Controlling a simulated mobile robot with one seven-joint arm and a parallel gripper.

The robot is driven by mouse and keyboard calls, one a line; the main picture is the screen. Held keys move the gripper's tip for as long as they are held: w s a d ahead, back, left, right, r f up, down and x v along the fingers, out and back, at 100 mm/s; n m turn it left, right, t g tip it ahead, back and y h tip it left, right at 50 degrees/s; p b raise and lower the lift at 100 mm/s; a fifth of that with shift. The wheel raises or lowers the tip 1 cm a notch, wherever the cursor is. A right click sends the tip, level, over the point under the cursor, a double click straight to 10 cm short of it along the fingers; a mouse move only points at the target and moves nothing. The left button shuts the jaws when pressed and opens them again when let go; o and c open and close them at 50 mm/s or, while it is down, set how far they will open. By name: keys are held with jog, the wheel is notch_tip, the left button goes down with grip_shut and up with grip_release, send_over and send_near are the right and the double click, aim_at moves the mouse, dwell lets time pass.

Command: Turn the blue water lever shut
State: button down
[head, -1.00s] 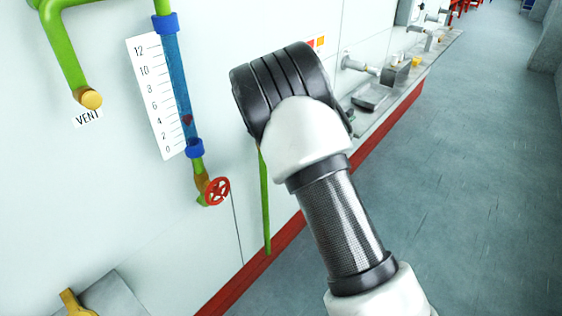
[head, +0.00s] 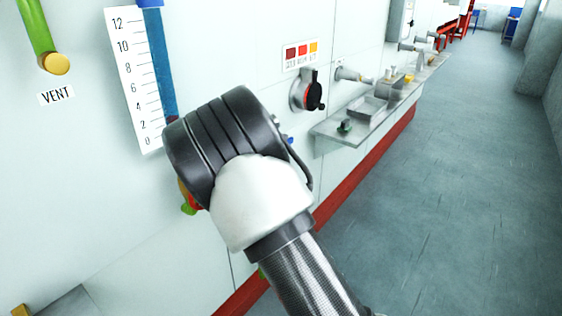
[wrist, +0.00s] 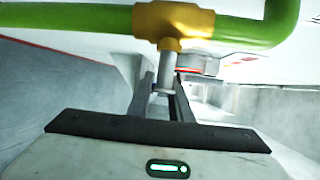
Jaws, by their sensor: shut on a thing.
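In the wrist view a brass valve body (wrist: 172,20) sits on a green pipe (wrist: 245,28). A grey stem (wrist: 166,68) comes down from it between the two fingers of my gripper (wrist: 164,92), which is shut on it. I cannot make out a clearly blue lever there. In the head view a small blue piece (head: 290,139) shows just right of my arm's dark joint; I cannot tell whether it is the lever. My gripper is hidden behind my own arm in the head view.
A gauge board (head: 133,75) with a blue tube (head: 157,60) is on the wall at left, near a capped vent pipe (head: 55,63). The floor (head: 440,190) at right is clear.

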jog(key=shift+r+t+b, duration=0.3)
jog(key=shift+t+b, duration=0.2)
jog(key=shift+b, duration=0.3)
jog(key=c, duration=1.6)
grip_release()
